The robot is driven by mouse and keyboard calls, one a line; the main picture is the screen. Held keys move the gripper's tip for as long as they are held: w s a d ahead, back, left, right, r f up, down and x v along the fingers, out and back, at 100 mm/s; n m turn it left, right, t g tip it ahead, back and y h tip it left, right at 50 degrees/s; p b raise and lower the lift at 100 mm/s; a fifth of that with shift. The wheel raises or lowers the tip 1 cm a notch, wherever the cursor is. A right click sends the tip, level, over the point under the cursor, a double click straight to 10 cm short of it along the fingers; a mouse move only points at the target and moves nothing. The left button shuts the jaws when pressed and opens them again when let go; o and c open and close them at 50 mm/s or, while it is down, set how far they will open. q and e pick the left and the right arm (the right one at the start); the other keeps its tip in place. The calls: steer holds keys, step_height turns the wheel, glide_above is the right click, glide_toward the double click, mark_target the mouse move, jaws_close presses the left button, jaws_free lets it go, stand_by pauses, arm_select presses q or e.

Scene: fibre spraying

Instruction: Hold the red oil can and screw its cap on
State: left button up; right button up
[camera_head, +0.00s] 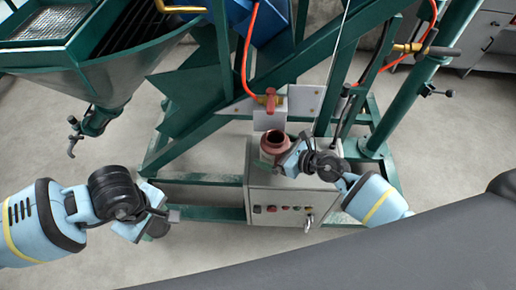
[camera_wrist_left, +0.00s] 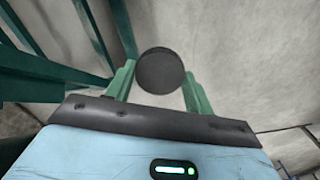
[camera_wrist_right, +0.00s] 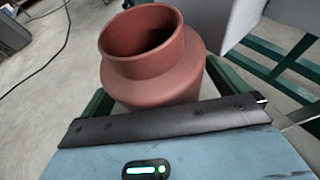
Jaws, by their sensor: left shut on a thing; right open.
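The red oil can (camera_head: 275,143), with an open round neck and no cap on it, is by the top of the grey control box; it also shows in the right wrist view (camera_wrist_right: 150,65). My right gripper (camera_head: 273,154) is open, with the can between its green fingers, partly hidden behind the wrist edge. A dark round cap (camera_wrist_left: 160,71) is between the green fingertips of my left gripper (camera_wrist_left: 160,88), which is shut on it. In the head view the left gripper and cap (camera_head: 158,227) are low and left of the can, well apart from it.
The grey control box (camera_head: 262,190) with buttons stands below the can. A red-handled valve (camera_head: 270,100) and orange hose are just behind the can. Green frame beams (camera_head: 200,215) surround the box. A green hopper (camera_head: 100,60) is at upper left. Open floor lies at left.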

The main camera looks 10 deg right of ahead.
mark_target(276, 139)
steer(key=c, duration=1.3)
arm_select(q)
steer(key=shift+r, duration=0.1)
arm_select(e)
steer(key=shift+o, duration=0.2)
steer(key=shift+r, duration=0.1)
